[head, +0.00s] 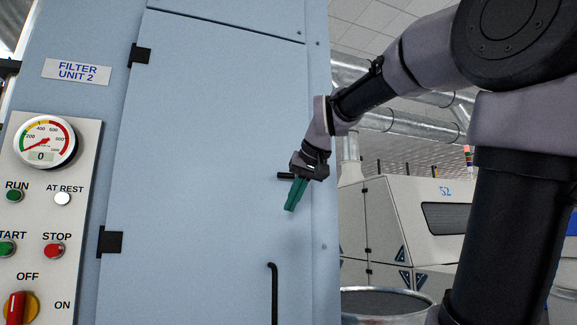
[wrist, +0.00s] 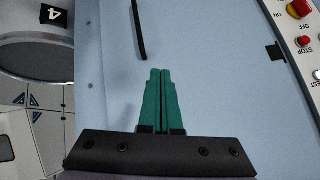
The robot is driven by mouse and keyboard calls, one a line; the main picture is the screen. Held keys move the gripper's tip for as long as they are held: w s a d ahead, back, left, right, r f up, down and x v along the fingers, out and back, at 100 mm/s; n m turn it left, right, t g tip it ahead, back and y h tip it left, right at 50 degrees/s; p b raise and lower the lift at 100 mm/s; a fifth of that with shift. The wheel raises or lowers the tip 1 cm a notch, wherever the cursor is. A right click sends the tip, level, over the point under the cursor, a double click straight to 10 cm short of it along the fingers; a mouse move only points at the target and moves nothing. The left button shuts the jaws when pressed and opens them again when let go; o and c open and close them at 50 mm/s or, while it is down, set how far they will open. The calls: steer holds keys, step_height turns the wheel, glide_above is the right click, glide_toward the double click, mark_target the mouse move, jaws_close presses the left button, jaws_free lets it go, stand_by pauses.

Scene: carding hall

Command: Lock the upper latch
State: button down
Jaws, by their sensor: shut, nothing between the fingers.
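The upper latch (head: 285,175) shows in the head view as a short black bar on the pale blue cabinet door (head: 205,130), near its right edge. It lies about level, and its right part is hidden behind my gripper. My gripper (head: 291,209) is in front of the door, with its green fingers shut, empty and pointing down and a little left. In the wrist view the shut fingers (wrist: 160,72) point at the bare door. The latch cannot be made out there. I cannot tell whether the gripper touches the latch.
A black door handle (head: 274,292) stands below the gripper, and it also shows in the wrist view (wrist: 138,28). Black hinges (head: 110,242) are on the door's left. A control panel (head: 50,215) is further left. A round metal can (head: 385,302) stands at the lower right.

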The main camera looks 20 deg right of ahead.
steer(key=w+d+r+t, duration=0.1)
steer(key=w+d+r, duration=0.1)
steer(key=r, duration=0.6)
steer(key=w+d+r+n+h, duration=0.1)
steer(key=w+r, duration=0.3)
steer(key=r, duration=0.4)
steer(key=w+d+r+n+t, duration=0.1)
steer(key=w+d+r, duration=0.2)
steer(key=r, duration=0.5)
steer(key=shift+w+d+t+h, duration=0.25)
steer(key=shift+w+t+h, duration=0.05)
steer(key=shift+w, duration=0.3)
steer(key=shift+w+f, duration=0.1)
steer(key=shift+f, duration=0.05)
steer(key=s+f+x, duration=0.1)
steer(key=f+x, duration=0.1)
steer(key=x, duration=1)
steer(key=shift+f, duration=0.35)
